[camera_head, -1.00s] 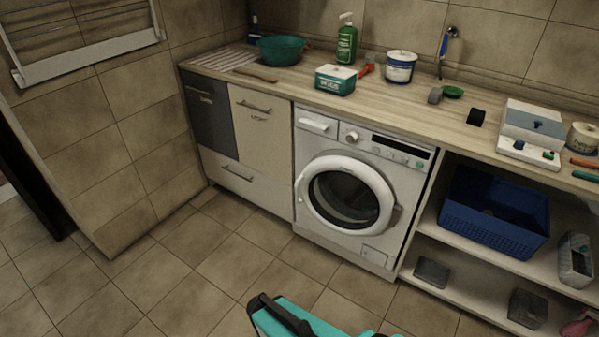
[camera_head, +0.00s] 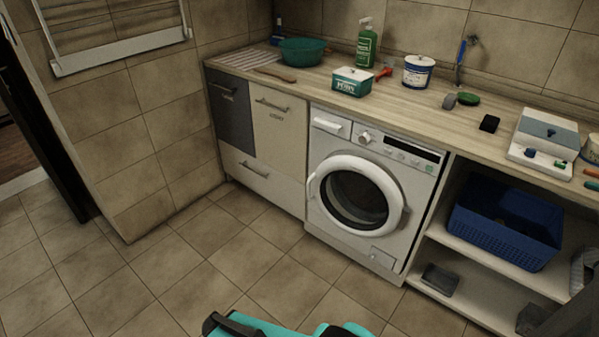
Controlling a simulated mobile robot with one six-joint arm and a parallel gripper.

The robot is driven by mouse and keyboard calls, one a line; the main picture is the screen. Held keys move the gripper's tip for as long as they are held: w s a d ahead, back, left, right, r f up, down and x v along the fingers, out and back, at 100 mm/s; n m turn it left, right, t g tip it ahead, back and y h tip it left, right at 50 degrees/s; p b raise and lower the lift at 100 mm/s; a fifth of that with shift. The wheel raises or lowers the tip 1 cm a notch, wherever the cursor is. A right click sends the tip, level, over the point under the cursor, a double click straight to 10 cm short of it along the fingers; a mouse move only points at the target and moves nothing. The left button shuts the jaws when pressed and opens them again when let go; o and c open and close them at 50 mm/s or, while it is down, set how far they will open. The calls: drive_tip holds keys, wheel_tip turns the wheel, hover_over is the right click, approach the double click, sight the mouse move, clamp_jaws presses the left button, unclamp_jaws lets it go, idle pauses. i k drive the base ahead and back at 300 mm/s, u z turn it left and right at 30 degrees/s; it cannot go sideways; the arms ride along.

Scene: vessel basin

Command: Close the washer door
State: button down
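The washer (camera_head: 372,240) is a white front loader under the wooden counter. Its round door (camera_head: 400,197) has a thick white ring and dark glass, with a handle at its left side and what looks like a hinge at its right. The ring seems to stand slightly out from the front, but I cannot tell the exact gap. My gripper cannot be made out. A teal and black part, likely mine, shows at the bottom edge, apart from the door.
Left of the washer is a cabinet (camera_head: 275,140) with its fronts shut. Right of it, an open shelf holds a blue basket (camera_head: 500,238) and a small grey box (camera_head: 440,278). The counter (camera_head: 330,66) carries several items. Tiled floor (camera_head: 220,250) before the washer is clear.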

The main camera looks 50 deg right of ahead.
sight(396, 217)
drive_tip(key=z, duration=0.35)
drive_tip(key=k, duration=0.15)
drive_tip(key=u, duration=1.95)
drive_tip(key=k, duration=1.35)
drive_tip(key=z, duration=1)
drive_tip(key=i, duration=1.35)
drive_tip(key=z, duration=0.1)
